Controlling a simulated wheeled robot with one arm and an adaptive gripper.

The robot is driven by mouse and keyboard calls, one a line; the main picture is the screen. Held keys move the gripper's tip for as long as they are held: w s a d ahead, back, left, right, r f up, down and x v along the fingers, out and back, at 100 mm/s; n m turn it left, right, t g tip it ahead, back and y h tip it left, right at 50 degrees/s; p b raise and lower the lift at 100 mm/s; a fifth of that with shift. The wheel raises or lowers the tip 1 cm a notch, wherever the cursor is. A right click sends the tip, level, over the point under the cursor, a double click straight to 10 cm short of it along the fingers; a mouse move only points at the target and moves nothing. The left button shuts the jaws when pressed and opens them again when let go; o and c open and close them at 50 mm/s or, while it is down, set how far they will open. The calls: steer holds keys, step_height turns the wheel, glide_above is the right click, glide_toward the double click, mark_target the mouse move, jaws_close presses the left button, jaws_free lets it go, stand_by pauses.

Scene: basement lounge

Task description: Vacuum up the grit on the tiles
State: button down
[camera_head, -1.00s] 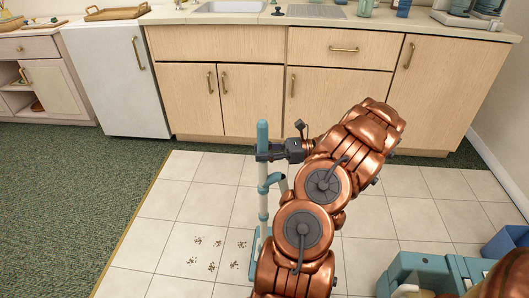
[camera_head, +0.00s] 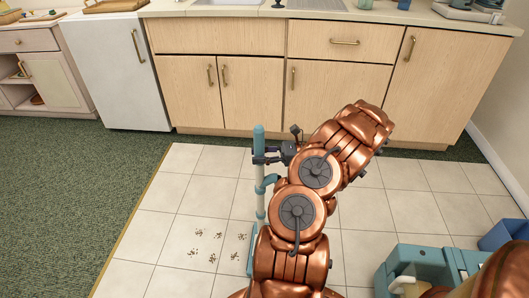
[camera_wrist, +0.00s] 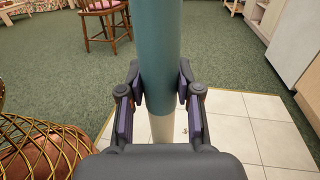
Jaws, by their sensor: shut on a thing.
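The grit (camera_head: 213,246) lies as several small dark clumps on the pale tiles in the head view, left of the vacuum. The stick vacuum (camera_head: 261,205) stands about upright, with a teal handle and a pale tube. My gripper (camera_head: 262,158) is shut on its teal handle. In the wrist view, both fingers of my gripper (camera_wrist: 160,98) press on the sides of the teal handle (camera_wrist: 160,50). My arm hides most of the vacuum's lower end in the head view; only a teal edge shows near the grit's right side.
Wooden cabinets (camera_head: 235,95) and a white fridge (camera_head: 118,75) stand along the back. Green carpet (camera_head: 70,200) borders the tiles at a brass strip on the left. A blue bin (camera_head: 503,236) stands at the right. A chair (camera_wrist: 104,18) is on the carpet.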

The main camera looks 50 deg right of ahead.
steer(key=w+d+b+x, duration=0.1)
steer(key=w+d+x, duration=0.1)
steer(key=x, duration=1.3)
steer(key=w+d+b+x, duration=0.1)
steer(key=w+d+x, duration=0.15)
steer(key=x, duration=1.25)
steer(key=w+d+b+x, duration=0.1)
steer(key=w+d+x, duration=0.1)
steer(key=x, duration=1.3)
steer(key=shift+w+r+p, duration=0.15)
steer(key=shift+r+p, duration=0.7)
steer(key=shift+r, duration=1.35)
